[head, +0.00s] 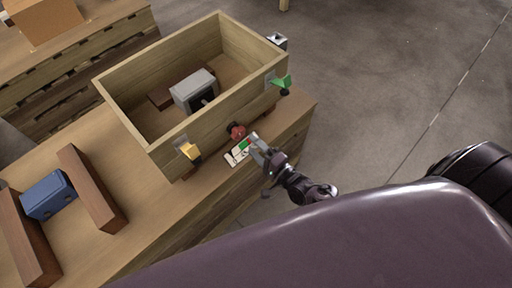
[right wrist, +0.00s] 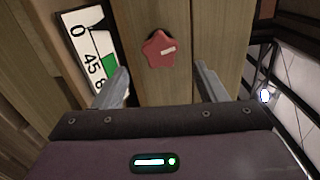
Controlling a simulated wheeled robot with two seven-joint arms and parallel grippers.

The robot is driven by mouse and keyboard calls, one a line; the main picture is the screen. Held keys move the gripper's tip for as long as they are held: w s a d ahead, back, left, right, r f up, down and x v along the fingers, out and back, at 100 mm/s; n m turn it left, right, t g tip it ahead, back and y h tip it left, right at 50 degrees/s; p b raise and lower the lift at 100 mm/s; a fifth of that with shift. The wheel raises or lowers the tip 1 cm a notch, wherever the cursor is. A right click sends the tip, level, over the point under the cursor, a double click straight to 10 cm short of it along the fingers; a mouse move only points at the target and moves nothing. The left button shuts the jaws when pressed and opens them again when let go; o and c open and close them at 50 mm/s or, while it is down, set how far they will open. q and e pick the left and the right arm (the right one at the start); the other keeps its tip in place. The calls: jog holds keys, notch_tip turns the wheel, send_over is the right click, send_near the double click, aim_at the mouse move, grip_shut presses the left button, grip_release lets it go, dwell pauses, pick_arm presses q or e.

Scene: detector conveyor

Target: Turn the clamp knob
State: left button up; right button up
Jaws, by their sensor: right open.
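The clamp knob (head: 237,131) is a red, lobed knob on the front wall of a wooden box. In the right wrist view the knob (right wrist: 160,49) shows a pale mark on its face, pointing roughly to the right. My right gripper (head: 256,142) is close in front of the knob. In the right wrist view its two fingers (right wrist: 166,84) are spread, with the knob ahead between them and not visibly touched. A white scale (right wrist: 92,50) with 0, 45 and a green band lies beside the knob. My left gripper is in neither view.
The open wooden box (head: 140,122) holds a grey device (head: 195,90). A yellow part (head: 189,150) and a green part (head: 282,84) sit on its front wall. A blue block (head: 48,195) lies between brown rails at the left. Bare floor is at the right.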

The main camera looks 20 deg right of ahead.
aim_at(240, 135)
jog(key=w+a+n+b, duration=0.1)
jog(key=w+n+b, duration=0.1)
jog(key=n, duration=0.5)
jog(key=w+n+b, duration=0.2)
jog(key=n+b, duration=0.3)
jog(key=n, duration=0.2)
jog(key=w+a+n+b, duration=0.1)
jog(key=w+n+b, duration=0.1)
jog(key=n, duration=0.5)
jog(key=shift+w+a+r+n+b, duration=0.25)
jog(key=shift+w+a+n+b, duration=0.1)
jog(key=shift+b, duration=0.55)
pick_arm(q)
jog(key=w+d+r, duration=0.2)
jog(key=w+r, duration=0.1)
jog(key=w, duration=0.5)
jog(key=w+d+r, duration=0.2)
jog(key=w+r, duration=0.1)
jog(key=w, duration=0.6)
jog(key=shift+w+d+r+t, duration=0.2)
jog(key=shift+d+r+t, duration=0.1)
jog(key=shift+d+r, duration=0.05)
pick_arm(e)
jog(key=c, duration=1)
